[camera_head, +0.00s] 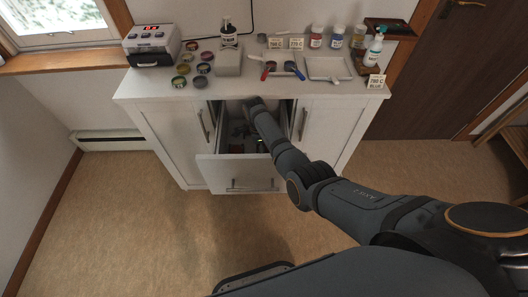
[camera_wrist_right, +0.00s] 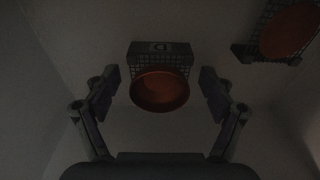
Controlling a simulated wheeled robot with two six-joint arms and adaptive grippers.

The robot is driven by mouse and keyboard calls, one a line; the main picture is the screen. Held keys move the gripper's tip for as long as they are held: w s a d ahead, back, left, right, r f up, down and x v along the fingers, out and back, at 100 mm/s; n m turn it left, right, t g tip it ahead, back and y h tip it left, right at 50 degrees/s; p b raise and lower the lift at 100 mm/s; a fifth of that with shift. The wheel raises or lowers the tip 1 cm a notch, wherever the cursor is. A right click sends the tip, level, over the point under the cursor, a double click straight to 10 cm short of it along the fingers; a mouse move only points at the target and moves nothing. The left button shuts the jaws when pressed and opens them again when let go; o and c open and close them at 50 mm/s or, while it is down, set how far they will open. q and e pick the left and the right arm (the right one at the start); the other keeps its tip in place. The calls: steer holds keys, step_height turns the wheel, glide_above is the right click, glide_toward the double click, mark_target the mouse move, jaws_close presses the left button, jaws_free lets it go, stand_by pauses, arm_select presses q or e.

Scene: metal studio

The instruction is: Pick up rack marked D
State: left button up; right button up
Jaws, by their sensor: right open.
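My right gripper (camera_wrist_right: 158,84) is open, with one finger on each side of the rack and dish and gaps on both sides. No contact is visible. In the head view my right arm reaches down into the open drawer (camera_head: 237,172) of the white cabinet. The drawer's inside is dark and partly hidden by the arm. My left gripper is not in view.
A second dark mesh rack (camera_wrist_right: 250,52) with an orange-red round piece (camera_wrist_right: 289,31) lies at the upper right of the wrist view. Drawer walls close in around the gripper. The cabinet top (camera_head: 270,87) holds small jars, bottles, a tray (camera_head: 328,69) and a white device (camera_head: 152,42).

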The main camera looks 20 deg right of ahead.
steer(key=shift+r, duration=0.15)
steer(key=c, duration=1.3)
